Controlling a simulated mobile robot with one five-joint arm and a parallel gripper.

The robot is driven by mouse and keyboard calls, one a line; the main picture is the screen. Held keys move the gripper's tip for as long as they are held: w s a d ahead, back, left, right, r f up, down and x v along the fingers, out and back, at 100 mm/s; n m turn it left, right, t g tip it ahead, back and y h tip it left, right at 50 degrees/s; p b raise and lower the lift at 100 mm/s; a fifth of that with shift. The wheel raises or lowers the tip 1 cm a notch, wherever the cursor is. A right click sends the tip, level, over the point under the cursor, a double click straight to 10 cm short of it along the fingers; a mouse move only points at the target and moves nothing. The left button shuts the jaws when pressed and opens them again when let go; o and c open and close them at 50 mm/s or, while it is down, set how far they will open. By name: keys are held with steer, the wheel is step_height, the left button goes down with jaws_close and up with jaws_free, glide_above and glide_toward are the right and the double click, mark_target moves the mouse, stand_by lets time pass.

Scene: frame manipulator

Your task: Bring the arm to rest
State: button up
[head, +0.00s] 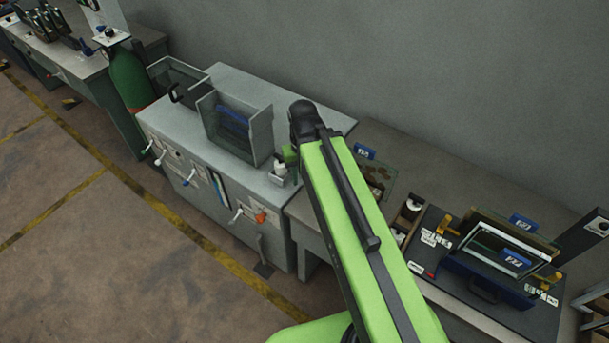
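My green arm (352,225) reaches up from the bottom of the head view to a black joint (305,118) in front of the grey cabinet. A small green part (290,154) shows just left of the arm, below that joint. I cannot make out my gripper's fingers; they seem hidden behind the arm. Nothing held can be seen.
The grey cabinet (185,125) carries clear-walled bins (238,128) and has levers on its front. A green cylinder (128,78) stands at its left. A dark bench at right holds a framed panel with blue tags (505,248). The floor (75,210) at left is free.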

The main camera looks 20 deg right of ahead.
steer(key=shift+d, duration=0.1)
step_height(320, 180, down, 14)
steer(key=b, duration=1.4)
steer(key=shift+f, duration=0.15)
